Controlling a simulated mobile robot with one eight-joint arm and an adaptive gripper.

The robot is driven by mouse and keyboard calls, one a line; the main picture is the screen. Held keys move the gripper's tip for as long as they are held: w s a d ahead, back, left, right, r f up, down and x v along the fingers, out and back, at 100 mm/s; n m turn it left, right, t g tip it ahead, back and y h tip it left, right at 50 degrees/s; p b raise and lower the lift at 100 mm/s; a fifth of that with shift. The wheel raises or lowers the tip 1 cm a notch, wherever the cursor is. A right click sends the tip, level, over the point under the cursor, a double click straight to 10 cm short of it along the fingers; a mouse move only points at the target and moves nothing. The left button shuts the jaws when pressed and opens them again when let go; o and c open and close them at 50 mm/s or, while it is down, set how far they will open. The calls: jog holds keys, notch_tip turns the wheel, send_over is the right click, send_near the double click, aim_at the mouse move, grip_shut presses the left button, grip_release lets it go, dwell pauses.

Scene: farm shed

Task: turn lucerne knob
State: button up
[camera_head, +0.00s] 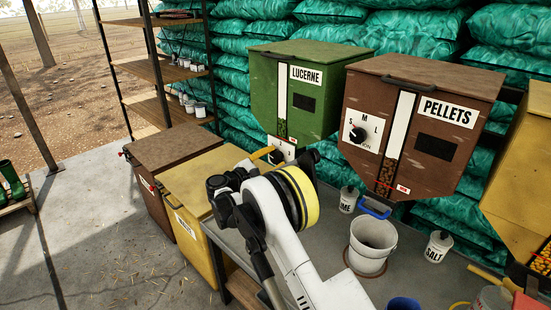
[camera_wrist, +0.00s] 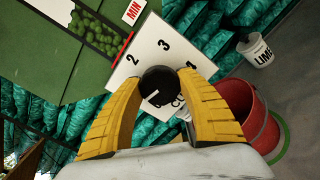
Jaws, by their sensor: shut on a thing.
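The green LUCERNE bin (camera_head: 316,111) hangs on the right of the shelf in the head view, and its green front shows in the wrist view (camera_wrist: 40,45). Below it is a white dial plate (camera_wrist: 150,52) with numbers including 2, 3 and 4. The round black lucerne knob (camera_wrist: 158,88) sits on this plate, with a white pointer line toward the lower left. My gripper (camera_wrist: 160,79) has its two yellow fingers closed around the knob, one on each side. In the head view my arm hides part of the dial.
The brown PELLETS bin (camera_head: 470,85) with its own dial (camera_head: 362,130) is to the right. A red bucket (camera_wrist: 264,125) stands close by my right finger in the wrist view. A white bucket (camera_head: 373,240) and LIME (camera_head: 348,199) and SALT (camera_head: 438,247) tins stand on the bench.

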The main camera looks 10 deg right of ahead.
jog(key=m, duration=1.3)
jog(key=shift+m, duration=0.3)
jog(key=m, duration=1.3)
jog(key=shift+p, duration=0.3)
jog(key=shift+m, duration=0.4)
jog(key=o, duration=1.2)
